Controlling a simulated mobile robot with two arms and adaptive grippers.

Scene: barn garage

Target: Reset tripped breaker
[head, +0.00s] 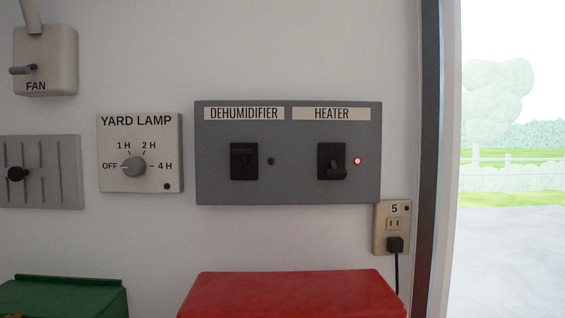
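A grey breaker panel (288,190) is mounted on the white wall in the head view. Its left half is labelled DEHUMIDIFIER and holds a black breaker switch (244,161) with a small dark, unlit lamp (270,161) beside it. Its right half is labelled HEATER and holds a black breaker switch (331,163) whose lever sticks out low. A small red lamp (357,161) glows to the right of the heater switch. Neither of my grippers shows in the head view.
A yard lamp timer (117,178), a fan switch box (60,50) and a grey slotted plate (62,180) are left of the panel. An outlet (378,235) with a plugged black cord is lower right. Red (290,295) and green (65,298) boxes stand below. A doorway is at right.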

